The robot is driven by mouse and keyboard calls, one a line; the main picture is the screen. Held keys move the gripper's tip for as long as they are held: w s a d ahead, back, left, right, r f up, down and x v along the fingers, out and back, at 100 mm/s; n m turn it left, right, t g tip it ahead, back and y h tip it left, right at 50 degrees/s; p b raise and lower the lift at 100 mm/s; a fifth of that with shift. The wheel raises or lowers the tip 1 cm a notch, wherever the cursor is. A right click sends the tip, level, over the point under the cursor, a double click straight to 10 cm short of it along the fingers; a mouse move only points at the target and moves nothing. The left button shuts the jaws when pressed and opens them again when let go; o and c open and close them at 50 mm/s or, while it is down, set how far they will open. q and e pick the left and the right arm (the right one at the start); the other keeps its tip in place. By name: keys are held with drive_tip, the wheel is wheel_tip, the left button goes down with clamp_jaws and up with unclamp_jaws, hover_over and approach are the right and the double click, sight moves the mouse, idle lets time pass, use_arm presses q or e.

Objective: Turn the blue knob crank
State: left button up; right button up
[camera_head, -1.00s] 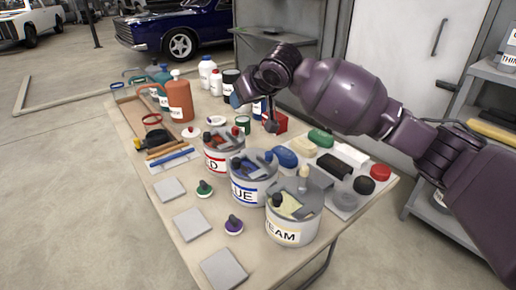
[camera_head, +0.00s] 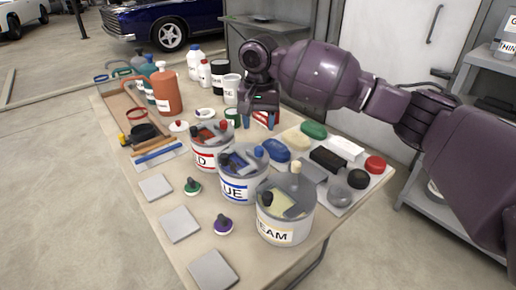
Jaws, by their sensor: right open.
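The blue-labelled can (camera_head: 243,188) stands in the middle of the table, between the red-labelled and cream-labelled cans. A small round blue knob (camera_head: 259,152) shows at the back right of its open top; the crank it belongs to is hard to make out. A dark knob (camera_head: 235,162) shows at the left of the same top. My right gripper (camera_head: 261,121) points down behind the cans, in front of a red object. Its fingers are apart with nothing seen between them, and it is clear of the blue knob. My left gripper is out of view.
The red-labelled can (camera_head: 206,161) and cream-labelled can (camera_head: 278,237) flank the blue one closely. A tray (camera_head: 352,206) with several coloured blocks and lumps lies to the right. Bottles, including an orange one (camera_head: 166,100), stand at the back left. Grey squares (camera_head: 180,224) lie in front.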

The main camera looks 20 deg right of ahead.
sight(259, 148)
wheel_tip(259, 148, down, 9)
drive_tip(key=shift+r+b, duration=0.2)
drive_tip(key=shift+b, duration=0.85)
drive_tip(key=shift+c, duration=0.9)
drive_tip(key=c, duration=0.7)
drive_tip(key=shift+c, duration=0.2)
